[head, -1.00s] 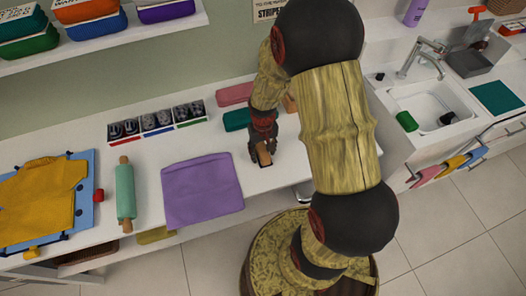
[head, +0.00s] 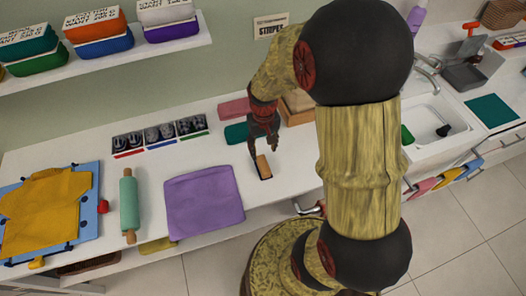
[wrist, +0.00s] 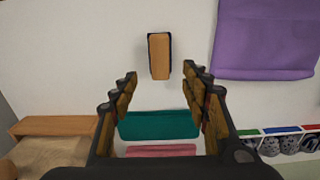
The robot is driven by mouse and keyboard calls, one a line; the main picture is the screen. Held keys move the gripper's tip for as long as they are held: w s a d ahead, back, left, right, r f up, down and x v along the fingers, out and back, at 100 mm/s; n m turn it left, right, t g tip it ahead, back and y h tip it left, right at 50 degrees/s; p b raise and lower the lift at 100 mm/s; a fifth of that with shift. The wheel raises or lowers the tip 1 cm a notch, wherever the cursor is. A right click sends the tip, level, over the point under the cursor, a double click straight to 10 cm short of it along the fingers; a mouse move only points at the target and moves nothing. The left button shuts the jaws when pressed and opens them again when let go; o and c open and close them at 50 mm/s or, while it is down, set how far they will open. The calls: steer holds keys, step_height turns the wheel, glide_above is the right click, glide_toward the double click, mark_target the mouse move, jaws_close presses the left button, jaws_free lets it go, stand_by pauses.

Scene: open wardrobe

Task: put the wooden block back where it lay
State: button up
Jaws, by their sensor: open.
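The wooden block (head: 264,166) lies on the white counter, on a dark outlined patch just right of the purple cloth. In the wrist view the block (wrist: 159,55) stands lengthwise, with a dark blue edge showing around its top and right side. My gripper (head: 262,146) is above the counter, just behind the block in the head view. In the wrist view my gripper (wrist: 160,80) has its fingers spread wide with nothing between them, and the block lies beyond the fingertips, apart from them.
The folded purple cloth (head: 204,201) lies left of the block. A teal item (head: 236,133) and a pink item (head: 234,108) lie behind it, near a wooden box (head: 298,107). A green rolling pin (head: 128,199) and shoe trays (head: 160,135) are further left.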

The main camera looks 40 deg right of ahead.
steer(key=s+a+r+n+t, duration=0.1)
steer(key=a+r, duration=0.2)
steer(key=r, duration=0.5)
steer(key=s+a+r+n+t, duration=0.1)
steer(key=s+a+r+t, duration=0.15)
steer(key=r, duration=0.55)
steer(key=s+a+r+n+t, duration=0.1)
steer(key=s+a+r+t, duration=0.1)
steer(key=s+a+r, duration=0.4)
steer(key=v, duration=0.4)
steer(key=shift+s+a+r, duration=0.2)
steer(key=shift+s+a, duration=0.05)
steer(key=shift+s, duration=0.25)
